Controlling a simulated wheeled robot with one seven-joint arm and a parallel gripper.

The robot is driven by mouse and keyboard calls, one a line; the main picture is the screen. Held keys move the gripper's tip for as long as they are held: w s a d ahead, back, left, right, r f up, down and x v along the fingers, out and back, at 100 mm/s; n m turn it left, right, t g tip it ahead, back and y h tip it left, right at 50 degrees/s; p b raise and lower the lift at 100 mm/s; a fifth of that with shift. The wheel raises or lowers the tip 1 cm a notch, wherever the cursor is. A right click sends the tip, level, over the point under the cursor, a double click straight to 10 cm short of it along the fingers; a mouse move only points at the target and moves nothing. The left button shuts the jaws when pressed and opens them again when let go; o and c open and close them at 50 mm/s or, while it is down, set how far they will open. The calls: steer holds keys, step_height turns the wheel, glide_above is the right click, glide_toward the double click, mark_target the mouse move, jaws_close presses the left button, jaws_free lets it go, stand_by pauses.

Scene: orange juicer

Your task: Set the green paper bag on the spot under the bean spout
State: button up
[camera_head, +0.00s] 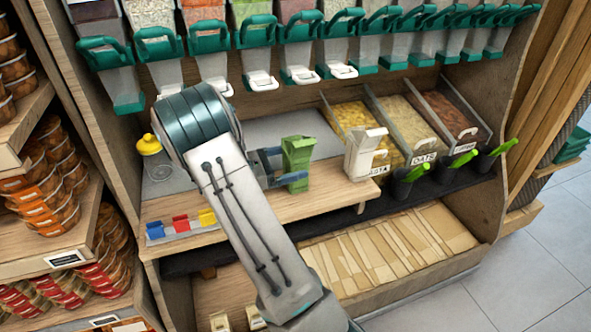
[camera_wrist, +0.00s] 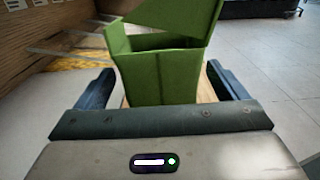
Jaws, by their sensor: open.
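The green paper bag (camera_head: 297,160) stands upright on the wooden counter, right of my arm in the head view. Its top flap is folded up. My gripper (camera_head: 274,170) is beside its left side, with the fingers pointing towards it. In the wrist view the bag (camera_wrist: 165,72) is between the two open fingers of my gripper (camera_wrist: 165,88), with gaps on both sides. Several dispensers with teal handles and spouts hang above the counter; a white-lipped spout (camera_head: 262,80) is above and left of the bag. Which one is the bean spout, I cannot tell.
A white bag (camera_head: 365,154) stands right of the green bag, before the open bins labelled pasta and oats. A yellow-topped jar (camera_head: 150,150) and coloured clips (camera_head: 181,224) are at the left. Grey counter surface (camera_head: 290,127) behind the bag is bare.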

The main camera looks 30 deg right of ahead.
mark_target(302, 160)
steer(key=x, duration=0.3)
steer(key=shift+s+d, duration=0.1)
steer(key=shift+d, duration=0.15)
steer(key=c, duration=1.1)
